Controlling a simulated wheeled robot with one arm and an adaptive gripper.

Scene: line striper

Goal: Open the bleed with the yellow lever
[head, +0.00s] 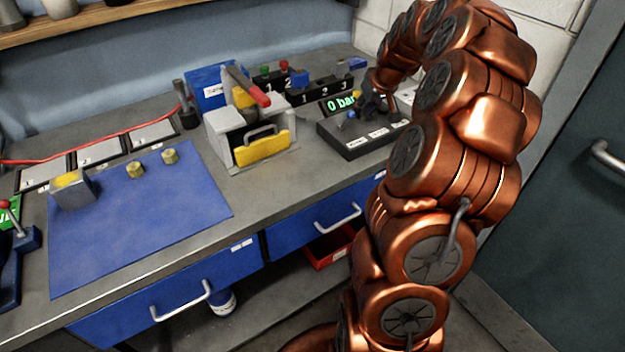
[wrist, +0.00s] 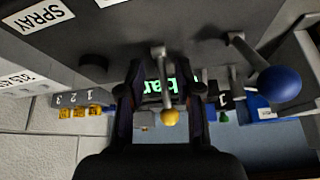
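The yellow lever (wrist: 169,117), a thin metal stem with a yellow ball, shows in the wrist view between my gripper's fingers. My gripper (wrist: 163,115) is open, with a finger on each side of the ball and visible gaps. In the head view my gripper (head: 375,100) is over the dark control box (head: 350,145) at the back right, and hides the yellow lever there. A blue-ball lever (wrist: 279,84) is to the right in the wrist view; it also shows in the head view (head: 350,115). The green display (head: 341,103) reads 0 bar.
A grey machine with a yellow front (head: 262,148) and a red-handled lever (head: 247,86) stands left of the box. Numbered racks (head: 318,93) stand behind it. A blue mat (head: 140,225) with small parts covers the left bench. A wall is close behind the box.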

